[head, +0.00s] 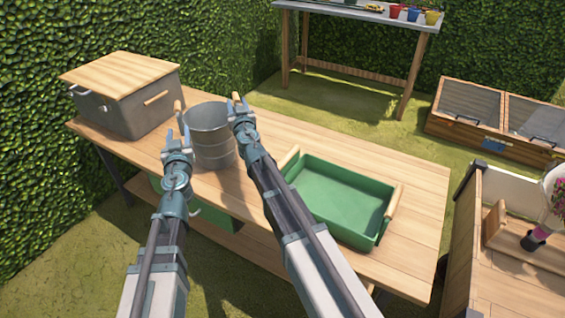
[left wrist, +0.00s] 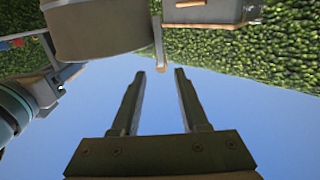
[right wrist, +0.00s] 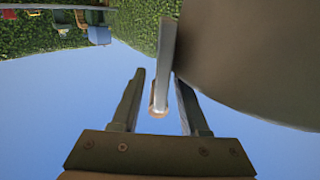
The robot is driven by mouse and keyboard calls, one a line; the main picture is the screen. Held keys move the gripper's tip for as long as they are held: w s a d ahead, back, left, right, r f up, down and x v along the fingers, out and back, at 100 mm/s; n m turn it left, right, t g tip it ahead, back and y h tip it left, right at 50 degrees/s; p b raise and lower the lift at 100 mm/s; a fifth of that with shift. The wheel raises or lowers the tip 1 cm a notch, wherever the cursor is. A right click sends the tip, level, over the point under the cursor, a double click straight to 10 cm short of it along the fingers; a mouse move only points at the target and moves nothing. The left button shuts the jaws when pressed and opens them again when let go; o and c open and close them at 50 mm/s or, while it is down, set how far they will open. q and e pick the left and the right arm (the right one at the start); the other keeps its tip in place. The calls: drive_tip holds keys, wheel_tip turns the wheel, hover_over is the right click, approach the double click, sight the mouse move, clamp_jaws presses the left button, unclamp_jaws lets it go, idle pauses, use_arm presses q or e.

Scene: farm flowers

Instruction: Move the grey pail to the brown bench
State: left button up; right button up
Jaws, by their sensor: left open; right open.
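The grey pail (head: 209,140) stands upright on a light-brown wooden-topped bench (head: 415,200), between the lidded box and the green tray. It has a wooden-ended handle on each side. My left gripper (head: 178,136) is open at the pail's left side. In the left wrist view the pail (left wrist: 100,32) is above the fingers, and its handle lies just beyond the fingertips. My right gripper (head: 239,104) is open at the pail's right side. In the right wrist view a pail handle (right wrist: 165,55) reaches between the open fingers, beside the pail's wall (right wrist: 250,60).
A grey box with a wooden lid (head: 130,95) stands left of the pail. A green tray (head: 340,195) occupies the bench's right part. A grey-topped table (head: 350,12) with coloured pots stands behind. A wooden unit with flowers (head: 500,270) is at right. A hedge borders the left.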

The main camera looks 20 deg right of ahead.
drive_tip(key=s, duration=1.1)
drive_tip(key=shift+s, duration=0.25)
